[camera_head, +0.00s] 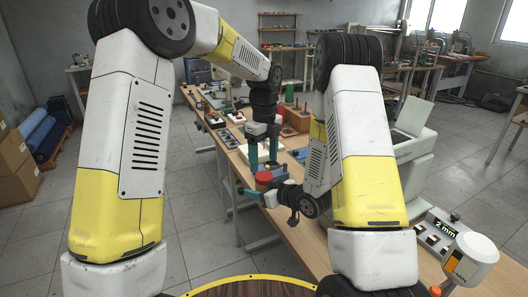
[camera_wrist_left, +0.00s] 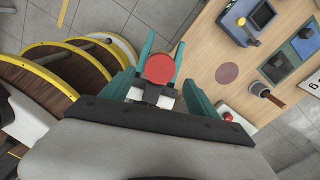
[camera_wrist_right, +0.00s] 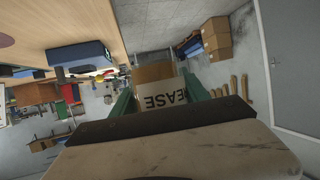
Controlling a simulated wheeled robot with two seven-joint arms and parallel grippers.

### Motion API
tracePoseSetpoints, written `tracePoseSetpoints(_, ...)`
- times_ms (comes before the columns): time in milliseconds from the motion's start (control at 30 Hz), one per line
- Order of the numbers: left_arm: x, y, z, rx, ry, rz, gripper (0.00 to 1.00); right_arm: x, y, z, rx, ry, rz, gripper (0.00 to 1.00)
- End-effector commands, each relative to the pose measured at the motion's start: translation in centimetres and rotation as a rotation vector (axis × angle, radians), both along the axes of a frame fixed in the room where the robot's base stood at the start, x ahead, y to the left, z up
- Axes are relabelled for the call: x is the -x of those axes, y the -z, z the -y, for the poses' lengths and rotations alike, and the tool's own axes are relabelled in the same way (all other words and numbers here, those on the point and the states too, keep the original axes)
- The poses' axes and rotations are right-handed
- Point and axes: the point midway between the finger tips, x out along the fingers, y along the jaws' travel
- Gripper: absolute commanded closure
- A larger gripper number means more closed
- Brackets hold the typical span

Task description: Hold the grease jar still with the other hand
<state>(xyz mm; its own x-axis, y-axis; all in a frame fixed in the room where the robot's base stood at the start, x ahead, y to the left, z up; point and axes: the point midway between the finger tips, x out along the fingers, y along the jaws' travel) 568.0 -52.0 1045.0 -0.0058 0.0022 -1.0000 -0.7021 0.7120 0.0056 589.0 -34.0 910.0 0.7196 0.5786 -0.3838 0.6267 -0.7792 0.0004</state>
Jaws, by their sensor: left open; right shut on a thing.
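The grease jar has a round red lid, seen in the head view (camera_head: 264,177) and in the left wrist view (camera_wrist_left: 160,68). Its pale label with the letters "EASE" shows in the right wrist view (camera_wrist_right: 164,95). My right gripper (camera_wrist_right: 160,98) is shut on the jar's body from the side. My left gripper (camera_head: 263,163) is open and points down from above, its teal fingers on either side of the lid. I cannot tell whether the fingertips touch the lid. The jar's underside is hidden.
The long wooden workbench (camera_wrist_left: 205,55) has a round brown patch (camera_wrist_left: 228,73), a blue box-like device (camera_wrist_left: 248,18) and a wooden-handled tool (camera_wrist_left: 266,93) near the jar. A white machine (camera_head: 407,140) stands farther right. Open tiled floor lies left of the bench.

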Motion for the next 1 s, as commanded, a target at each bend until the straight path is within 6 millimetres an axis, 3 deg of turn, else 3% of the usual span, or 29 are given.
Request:
tracePoseSetpoints(100,0.0,2.0,0.0,-0.001,-0.001,-0.001,0.31,0.0,0.0,0.0,-0.001,0.000,0.001,1.00)
tracePoseSetpoints(300,0.0,4.3,0.0,0.000,-0.002,0.000,0.31,0.0,0.0,0.0,-0.001,0.000,0.001,1.00)
tracePoseSetpoints(700,0.0,5.1,0.0,0.000,-0.003,0.000,0.33,0.0,0.0,0.0,-0.001,0.000,0.001,1.00)
tracePoseSetpoints(1000,0.0,5.0,0.0,0.001,-0.003,0.001,0.92,0.0,0.0,0.0,-0.001,0.000,0.001,1.00)
